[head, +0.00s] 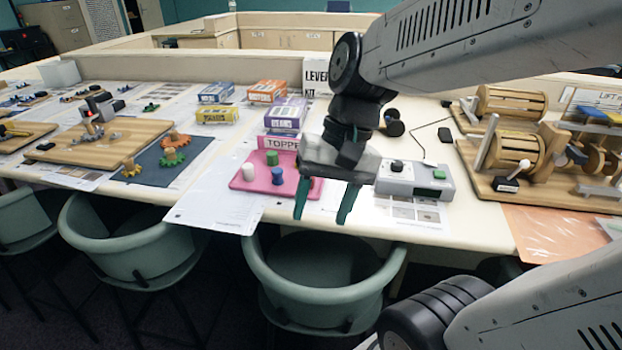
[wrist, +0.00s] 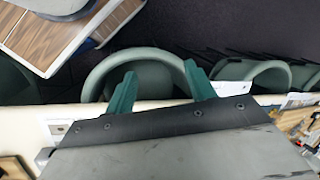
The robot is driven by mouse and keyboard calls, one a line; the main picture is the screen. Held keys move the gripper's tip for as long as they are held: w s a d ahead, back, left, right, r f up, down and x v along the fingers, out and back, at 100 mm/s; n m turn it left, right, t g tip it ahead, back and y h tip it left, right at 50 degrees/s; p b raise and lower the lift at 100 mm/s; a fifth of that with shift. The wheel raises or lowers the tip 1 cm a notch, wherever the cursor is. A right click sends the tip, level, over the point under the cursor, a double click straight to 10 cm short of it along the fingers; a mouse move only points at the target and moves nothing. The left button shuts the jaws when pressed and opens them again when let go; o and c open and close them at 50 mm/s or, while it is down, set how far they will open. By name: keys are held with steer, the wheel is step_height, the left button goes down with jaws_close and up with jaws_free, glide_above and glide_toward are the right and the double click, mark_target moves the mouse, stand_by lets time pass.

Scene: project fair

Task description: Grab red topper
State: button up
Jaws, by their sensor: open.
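A pink board (head: 240,184) lies near the front edge of the table in the head view. On it stand a white topper (head: 249,172), a green topper (head: 272,158) and a blue topper (head: 277,176). No red topper can be made out; my gripper covers the right part of the board. My gripper (head: 322,212) is open and empty, with its teal fingers pointing down at the board's right end, over the table's front edge. In the wrist view my gripper (wrist: 160,78) shows nothing between its fingers, only a chair beyond.
A pink sign (head: 282,143) stands behind the board. A grey box with a green button (head: 415,180) is right of my gripper. Small cartons (head: 285,115) stand behind. Green chairs (head: 315,285) line the table's front. Wooden crank models (head: 515,150) are at right.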

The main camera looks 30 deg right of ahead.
steer(key=w+d+f+m+t+y, duration=0.2)
steer(key=w+d+f+m+t, duration=0.1)
steer(key=w+d+m, duration=0.3)
steer(key=w+d+f+m+t+y, duration=0.2)
steer(key=w+d+f+m+t, duration=0.1)
steer(key=w+d+f+m, duration=0.2)
steer(key=w+d+f+m+t+y, duration=0.2)
steer(key=w+d+f+m+t, duration=0.1)
steer(key=w+d+m, duration=0.3)
steer(key=shift+w+d+f+m, duration=0.25)
steer(key=shift+w+m, duration=0.35)
steer(key=shift+m, duration=0.5)
steer(key=shift+w+d+f+m, duration=0.15)
steer(key=shift+w+m, duration=0.4)
steer(key=shift+m, duration=0.55)
steer(key=shift+w+d+f+m+t, duration=0.15)
steer(key=shift+d+f+m+t, duration=0.05)
steer(key=shift+f+m+t, duration=0.1)
steer(key=x, duration=0.7)
steer(key=shift+w+a, duration=0.2)
steer(key=shift+a, duration=0.05)
steer(key=c, duration=1)
